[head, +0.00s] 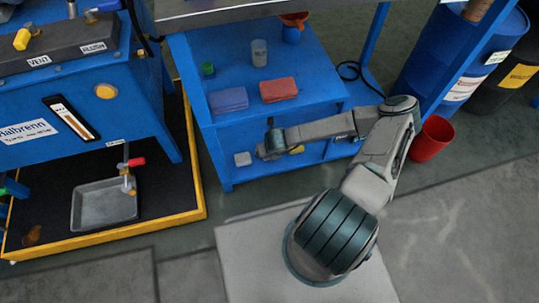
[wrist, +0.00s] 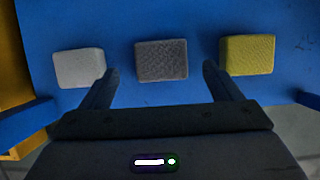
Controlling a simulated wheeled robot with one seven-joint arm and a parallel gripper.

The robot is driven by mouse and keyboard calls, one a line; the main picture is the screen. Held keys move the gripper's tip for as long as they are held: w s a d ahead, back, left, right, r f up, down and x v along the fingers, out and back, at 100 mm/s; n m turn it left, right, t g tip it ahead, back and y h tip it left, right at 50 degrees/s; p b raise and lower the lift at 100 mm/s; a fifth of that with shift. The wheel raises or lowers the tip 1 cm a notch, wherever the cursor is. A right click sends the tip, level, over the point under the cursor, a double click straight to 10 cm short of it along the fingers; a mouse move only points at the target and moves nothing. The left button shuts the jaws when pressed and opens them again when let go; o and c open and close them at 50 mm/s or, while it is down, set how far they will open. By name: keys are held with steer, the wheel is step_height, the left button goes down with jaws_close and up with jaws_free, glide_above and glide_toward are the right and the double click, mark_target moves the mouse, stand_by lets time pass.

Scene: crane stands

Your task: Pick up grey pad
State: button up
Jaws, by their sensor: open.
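The grey pad (wrist: 162,60) lies on the blue lower shelf (wrist: 190,20), in the middle of a row of three pads. In the wrist view it sits between and just ahead of my gripper's two fingertips (wrist: 160,70), which are apart with nothing between them. I cannot tell the height of the fingers above the shelf. In the head view my gripper (head: 266,151) is at the front of the blue shelf unit, and the grey pad is hidden behind it.
A white pad (wrist: 79,68) lies left of the grey pad and a yellow pad (wrist: 248,54) lies right, with bare shelf between. The upper shelf (head: 240,103) is just above and behind my gripper, bearing a blue cloth (head: 229,99) and a red cloth (head: 278,90).

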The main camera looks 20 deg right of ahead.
steer(key=b+x, duration=0.1)
steer(key=x, duration=0.2)
steer(key=shift+w+f+b, duration=0.1)
steer(key=shift+f+b, duration=0.1)
steer(key=shift+b, duration=0.2)
steer(key=shift+c, duration=0.4)
steer(key=c, duration=1)
steer(key=shift+r, duration=0.1)
